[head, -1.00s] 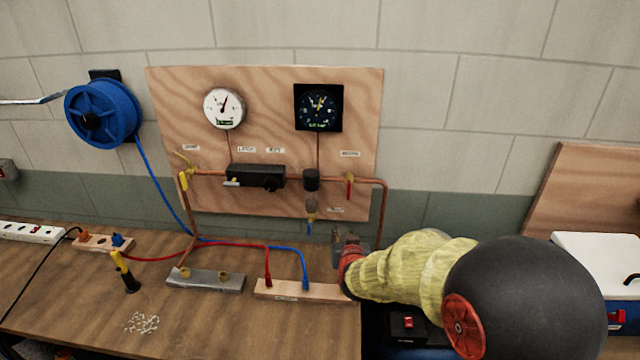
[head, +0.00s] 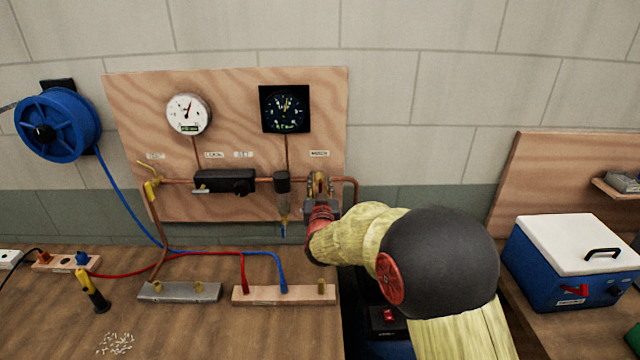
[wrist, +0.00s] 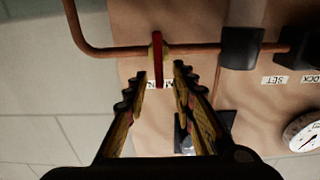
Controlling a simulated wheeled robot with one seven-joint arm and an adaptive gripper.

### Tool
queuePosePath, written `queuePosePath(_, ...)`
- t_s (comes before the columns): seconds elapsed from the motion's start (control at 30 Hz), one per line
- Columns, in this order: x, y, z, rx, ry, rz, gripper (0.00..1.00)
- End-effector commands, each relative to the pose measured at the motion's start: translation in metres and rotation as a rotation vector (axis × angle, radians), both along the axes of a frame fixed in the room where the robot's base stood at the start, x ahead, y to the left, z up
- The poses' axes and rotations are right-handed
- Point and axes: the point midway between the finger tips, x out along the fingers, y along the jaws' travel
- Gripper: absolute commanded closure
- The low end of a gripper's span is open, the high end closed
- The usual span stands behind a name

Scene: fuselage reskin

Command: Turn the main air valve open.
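The valve has a red lever (wrist: 157,48) on the copper pipe (wrist: 105,50) in the wrist view. The lever stands crosswise to the pipe. My gripper (wrist: 161,70) is open, with one finger on each side of the lever's end in the picture. I see a gap on both sides and no clear contact; the depth between fingertips and lever is hard to judge. In the head view my gripper (head: 319,184) is in front of the pipe's right part, below a small white label (head: 319,154), and hides the lever. The label's text is partly covered in the wrist view.
The plywood panel (head: 222,90) carries a white gauge (head: 188,114), a black gauge (head: 285,108) and a black block (head: 225,181). A filter bowl (head: 283,208) hangs just left of my gripper. A blue cooler (head: 545,270) stands right.

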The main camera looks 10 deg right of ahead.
Motion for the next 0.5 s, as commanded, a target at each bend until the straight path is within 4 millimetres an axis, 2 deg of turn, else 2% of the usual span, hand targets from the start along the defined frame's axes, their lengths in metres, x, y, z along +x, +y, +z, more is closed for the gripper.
queuePosePath(0.13, 0.0067, -0.0016, -0.0006, 0.0, 0.001, 0.0, 0.74)
queuePosePath(0.37, 0.0073, -0.0018, -0.0003, 0.0, 0.001, 0.0, 0.74)
queuePosePath(0.5, 0.0072, -0.0017, -0.0004, 0.0, 0.001, 0.0, 0.81)
